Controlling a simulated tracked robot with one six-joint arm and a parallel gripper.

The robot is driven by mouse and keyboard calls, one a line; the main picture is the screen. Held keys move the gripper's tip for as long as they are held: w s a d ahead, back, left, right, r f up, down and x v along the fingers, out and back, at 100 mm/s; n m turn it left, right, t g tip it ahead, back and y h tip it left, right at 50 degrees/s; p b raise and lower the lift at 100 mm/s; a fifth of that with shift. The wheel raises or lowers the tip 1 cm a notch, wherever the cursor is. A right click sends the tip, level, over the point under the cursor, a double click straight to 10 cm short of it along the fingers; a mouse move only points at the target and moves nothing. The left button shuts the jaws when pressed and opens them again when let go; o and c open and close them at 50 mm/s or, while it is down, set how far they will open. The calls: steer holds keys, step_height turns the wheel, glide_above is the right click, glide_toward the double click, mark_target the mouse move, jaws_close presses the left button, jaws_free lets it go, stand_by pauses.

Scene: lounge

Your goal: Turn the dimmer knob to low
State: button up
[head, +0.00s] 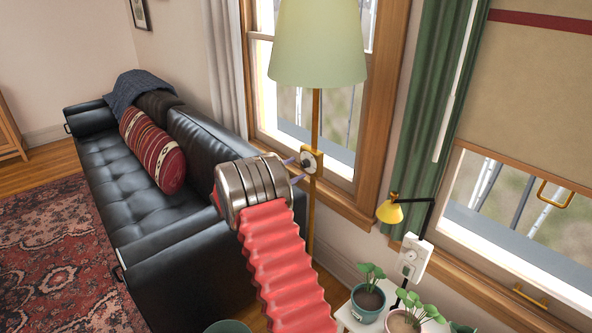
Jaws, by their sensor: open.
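The dimmer knob (308,163) is a small dark round knob with a light mark on a brass-coloured plate. The plate is fixed to the thin brass pole of a floor lamp (317,52) with a pale green shade. My gripper (301,169) is open just left of the knob, with its slim grey fingers pointing at it. One finger is above and one below the knob's level. I cannot tell whether they touch it. My silver wrist and red ribbed arm hide the lower pole in part.
A black leather sofa (108,172) with a red striped bolster (152,150) stands behind my arm on the left. A window is behind the lamp.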

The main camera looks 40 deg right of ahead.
steer(key=a, duration=1.1)
steer(key=shift+s+a, duration=0.15)
steer(key=shift+a, duration=0.15)
steer(key=shift+f, duration=0.1)
